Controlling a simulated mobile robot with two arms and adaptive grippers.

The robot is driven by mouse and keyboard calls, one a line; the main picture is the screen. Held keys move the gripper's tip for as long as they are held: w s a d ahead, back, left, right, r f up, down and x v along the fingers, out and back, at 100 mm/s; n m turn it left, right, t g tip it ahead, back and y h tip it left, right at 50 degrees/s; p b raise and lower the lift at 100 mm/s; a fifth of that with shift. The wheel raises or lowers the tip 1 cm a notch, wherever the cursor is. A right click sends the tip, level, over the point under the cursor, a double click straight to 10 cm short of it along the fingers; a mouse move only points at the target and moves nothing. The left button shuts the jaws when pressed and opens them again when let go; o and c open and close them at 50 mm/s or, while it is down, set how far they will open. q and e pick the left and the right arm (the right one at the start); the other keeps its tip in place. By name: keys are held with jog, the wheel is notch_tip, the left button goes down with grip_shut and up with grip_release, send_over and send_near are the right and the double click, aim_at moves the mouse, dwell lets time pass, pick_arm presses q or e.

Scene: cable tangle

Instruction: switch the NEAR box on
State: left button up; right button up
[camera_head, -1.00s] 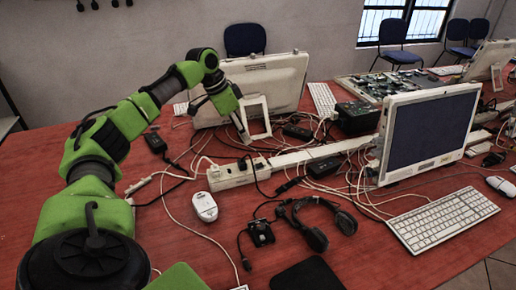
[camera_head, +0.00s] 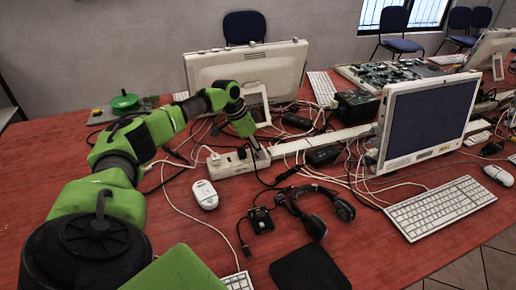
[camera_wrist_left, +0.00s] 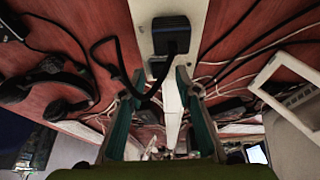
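A white socket box (camera_head: 228,166), seemingly the near box, lies on the red table at the near end of a long white cable duct, with plugs and cables in it. My left gripper (camera_head: 260,155) points down at the box's right end, close above it. The wrist view shows a black plug (camera_wrist_left: 171,35) on the white strip and a small dark part (camera_wrist_left: 158,68) just below it, perhaps a switch; its state cannot be told. The open, empty left fingers (camera_wrist_left: 158,84) stand on either side of the strip, with a black cable passing between them. Contact cannot be told. My right gripper is out of view.
A white mouse (camera_head: 204,195), a black headset (camera_head: 318,208) and a keyboard (camera_head: 440,206) lie nearby. A monitor (camera_head: 428,120) stands to the right and another (camera_head: 250,70) behind the arm. Loose cables surround the box. The table's left part is fairly clear.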

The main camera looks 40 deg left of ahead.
pick_arm(q)
grip_shut()
jog(key=p, duration=0.1)
jog(key=g+p, duration=0.1)
jog(key=p, duration=0.1)
jog(key=shift+w+d+r, duration=0.25)
jog(key=shift+r, duration=0.15)
jog(key=shift+w+f+g+y, duration=0.2)
jog(key=shift+f+g+y, duration=0.05)
jog(key=shift+g+y, duration=0.3)
jog(key=shift+f+g+y, duration=0.1)
jog(key=shift+g+y, duration=0.15)
jog(key=shift+g, duration=0.3)
